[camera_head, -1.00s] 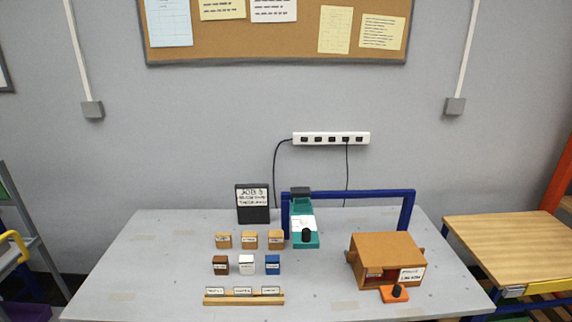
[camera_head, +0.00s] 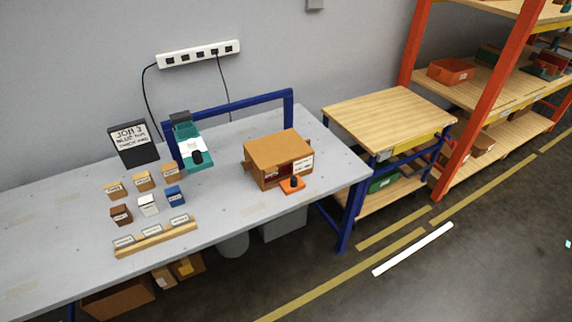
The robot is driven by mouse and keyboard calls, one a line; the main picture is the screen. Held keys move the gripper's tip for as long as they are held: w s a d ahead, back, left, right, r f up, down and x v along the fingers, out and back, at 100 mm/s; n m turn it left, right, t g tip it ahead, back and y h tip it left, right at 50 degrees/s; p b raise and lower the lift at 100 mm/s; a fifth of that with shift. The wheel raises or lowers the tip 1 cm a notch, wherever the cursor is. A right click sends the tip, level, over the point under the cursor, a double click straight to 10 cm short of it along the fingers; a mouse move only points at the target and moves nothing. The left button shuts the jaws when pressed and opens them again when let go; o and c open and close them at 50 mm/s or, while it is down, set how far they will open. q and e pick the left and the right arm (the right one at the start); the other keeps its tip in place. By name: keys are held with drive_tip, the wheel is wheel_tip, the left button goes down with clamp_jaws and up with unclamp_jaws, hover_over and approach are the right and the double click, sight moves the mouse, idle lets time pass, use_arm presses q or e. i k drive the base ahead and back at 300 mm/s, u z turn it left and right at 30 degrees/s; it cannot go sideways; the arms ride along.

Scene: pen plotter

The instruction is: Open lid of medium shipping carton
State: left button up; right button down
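Three small tan cartons stand in a row on the grey table: a left one (camera_head: 115,191), a middle one (camera_head: 143,181) and a right one (camera_head: 171,172). Each has a white label on its front, too small to read, so I cannot tell which is the medium shipping carton or whether any lid is open. Larger brown cartons also show under the table, one low at the left (camera_head: 118,300) and a smaller one (camera_head: 187,266). Neither of my grippers is in view.
In front of the tan cartons are brown (camera_head: 121,215), white (camera_head: 148,205) and blue (camera_head: 175,196) boxes and a wooden label rack (camera_head: 157,240). A teal-and-white device (camera_head: 194,148) and a brown housing (camera_head: 277,150) stand to the right. The wooden side table (camera_head: 390,118) is bare.

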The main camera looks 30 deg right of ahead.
sight(270, 151)
drive_tip(key=k, duration=1.15)
drive_tip(key=z, duration=0.55)
drive_tip(key=i, duration=1.65)
drive_tip(key=u, duration=0.95)
